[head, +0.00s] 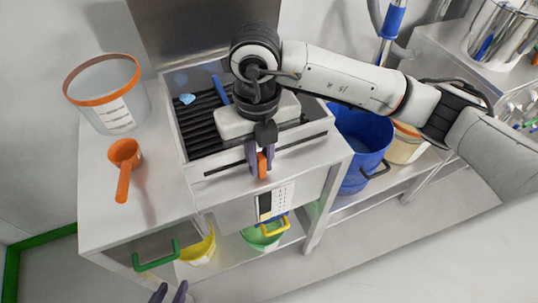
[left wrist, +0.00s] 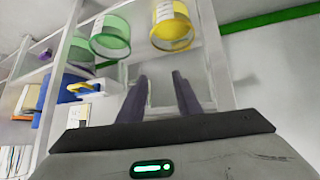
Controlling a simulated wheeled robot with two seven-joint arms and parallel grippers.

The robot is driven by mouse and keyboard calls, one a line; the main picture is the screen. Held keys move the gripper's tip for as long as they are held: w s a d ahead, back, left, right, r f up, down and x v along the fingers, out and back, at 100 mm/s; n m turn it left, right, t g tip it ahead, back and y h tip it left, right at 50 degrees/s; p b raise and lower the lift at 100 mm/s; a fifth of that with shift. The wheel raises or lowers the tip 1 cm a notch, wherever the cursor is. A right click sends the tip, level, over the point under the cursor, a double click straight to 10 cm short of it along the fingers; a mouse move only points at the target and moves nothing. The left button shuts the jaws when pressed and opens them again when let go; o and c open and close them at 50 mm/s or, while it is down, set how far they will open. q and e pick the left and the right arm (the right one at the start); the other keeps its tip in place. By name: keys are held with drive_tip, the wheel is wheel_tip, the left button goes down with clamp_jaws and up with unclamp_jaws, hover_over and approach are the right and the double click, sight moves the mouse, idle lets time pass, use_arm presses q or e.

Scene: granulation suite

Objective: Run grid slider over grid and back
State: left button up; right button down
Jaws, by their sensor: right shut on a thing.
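The grid (head: 198,128) is a set of black bars in an open metal box on the bench in the head view. My right arm and wrist cover its right part. My right gripper (head: 260,163) points down at the front ledge of the box, by a dark slot. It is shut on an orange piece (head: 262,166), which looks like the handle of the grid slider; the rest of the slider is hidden. My left gripper (head: 169,294) is at the bottom edge of the head view, away from the bench. In the left wrist view its fingers (left wrist: 160,88) are apart and empty.
A blue strip (head: 220,90) and a small blue lump (head: 187,99) lie at the grid. A blue bucket (head: 365,140) stands right; yellow (head: 200,249) and green (head: 262,237) buckets are below.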

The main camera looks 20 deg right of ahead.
drive_tip(key=shift+s+a+r+b, duration=0.1)
drive_tip(key=shift+a+b, duration=0.1)
drive_tip(key=shift+a, duration=1.4)
drive_tip(key=shift+s+a+f+b, duration=0.1)
drive_tip(key=shift+s+a+b, duration=0.1)
drive_tip(key=shift+a, duration=1.45)
drive_tip(key=shift+s+a+r+b, duration=0.1)
drive_tip(key=shift+a+b, duration=0.1)
drive_tip(key=shift+a, duration=1.4)
drive_tip(key=shift+w+d+b, duration=0.2)
drive_tip(key=shift+d, duration=1.3)
drive_tip(key=shift+w+d+b, duration=0.15)
drive_tip(key=shift+d, duration=1.3)
drive_tip(key=shift+w+d+b, duration=0.15)
drive_tip(key=shift+d+b, duration=0.25)
drive_tip(key=shift+d, duration=1.65)
drive_tip(key=shift+w+d+b, duration=0.15)
drive_tip(key=shift+d+b, duration=0.25)
drive_tip(key=shift+d, duration=1.65)
drive_tip(key=shift+w+d+b, duration=0.15)
drive_tip(key=shift+d+b, duration=0.35)
drive_tip(key=shift+d, duration=1.5)
drive_tip(key=shift+w+d+b, duration=0.2)
drive_tip(key=shift+d+b, duration=0.3)
drive_tip(key=shift+d, duration=1.55)
drive_tip(key=shift+w+d+b, duration=0.15)
drive_tip(key=shift+d+b, duration=0.35)
drive_tip(key=shift+d, duration=1.5)
